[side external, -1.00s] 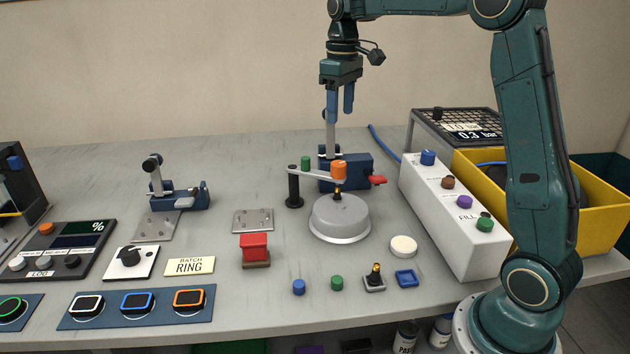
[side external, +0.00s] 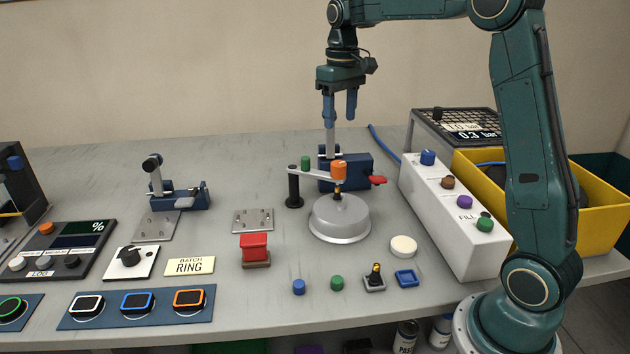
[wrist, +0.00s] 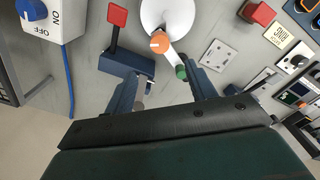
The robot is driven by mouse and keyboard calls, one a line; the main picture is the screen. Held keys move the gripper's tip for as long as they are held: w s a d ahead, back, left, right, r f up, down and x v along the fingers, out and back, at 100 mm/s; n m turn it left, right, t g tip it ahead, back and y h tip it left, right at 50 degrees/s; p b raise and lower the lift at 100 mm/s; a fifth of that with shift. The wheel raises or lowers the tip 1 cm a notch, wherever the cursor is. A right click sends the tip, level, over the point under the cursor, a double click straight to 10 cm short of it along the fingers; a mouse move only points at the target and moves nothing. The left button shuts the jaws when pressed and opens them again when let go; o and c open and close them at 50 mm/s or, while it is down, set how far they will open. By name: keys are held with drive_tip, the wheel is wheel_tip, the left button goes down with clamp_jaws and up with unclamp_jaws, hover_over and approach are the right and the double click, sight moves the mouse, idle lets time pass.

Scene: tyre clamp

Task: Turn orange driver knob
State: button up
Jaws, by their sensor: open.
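The orange driver knob (side external: 339,169) stands on the end of a light swing arm, above a round grey pedestal (side external: 340,217). In the wrist view the orange knob (wrist: 159,42) shows a pale mark on its top and lies beyond my fingertips, near the middle. My gripper (side external: 340,121) is open and empty, pointing down above and slightly behind the knob, clear of it. Its two blue fingers also show in the wrist view (wrist: 160,90), spread wide. A green knob (side external: 306,163) sits on the same swing arm, left of the orange one.
A blue clamp block with a red lever (side external: 377,180) and an upright post stands close behind the knob. A white box with coloured knobs (side external: 450,213) is to the right. A red block (side external: 254,248) and small caps lie in front.

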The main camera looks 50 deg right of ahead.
sight(338, 163)
wheel_tip(338, 163, down, 13)
idle(0.6)
drive_tip(key=c, duration=1)
drive_tip(key=shift+n, duration=0.3)
drive_tip(key=shift+n, duration=1.2)
